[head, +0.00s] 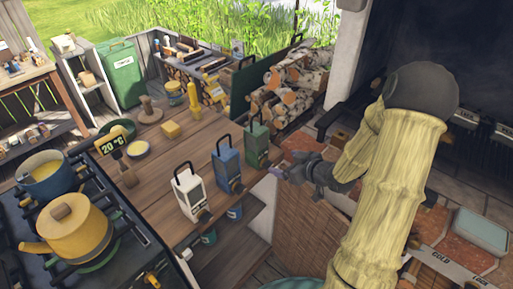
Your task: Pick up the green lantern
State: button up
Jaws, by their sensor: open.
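The green lantern (257,146) stands upright at the right end of a row of three lanterns on the wooden counter (158,172). It has a dark handle on top. A blue lantern (228,170) is close beside it on the left, and a white lantern (188,192) is further left. My gripper (284,174) is just right of and in front of the green lantern in the picture, apart from it as far as I can tell. It is open and holds nothing. My arm comes in from the right.
A stove (40,225) with a yellow kettle (70,226) and a blue pot (48,176) is at left. Cups hang below the counter's front edge. A yellow block (171,130) lies behind the lanterns. Stacked birch logs (303,75) stand behind at right.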

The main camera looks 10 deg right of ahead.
aim_at(263, 139)
jog(key=r+t+y, duration=0.1)
jog(key=s+d+r+t+y, duration=0.1)
jog(key=y, duration=0.1)
jog(key=r+n+t+y, duration=0.1)
jog(key=y, duration=0.1)
jog(key=shift+s+d+r, duration=0.2)
jog(key=shift+s+d, duration=0.1)
jog(key=p+x, duration=0.2)
jog(key=x, duration=0.4)
jog(key=p+x, duration=0.1)
jog(key=x, duration=0.5)
jog(key=shift+r+p, duration=0.25)
jog(key=shift+p, duration=0.15)
jog(key=shift+w, duration=0.1)
jog(key=shift+p+x, duration=1.3)
jog(key=shift+x, duration=1.35)
jog(key=shift+w+d+f, duration=0.1)
jog(key=shift+w+d, duration=0.05)
jog(key=shift+d, duration=0.05)
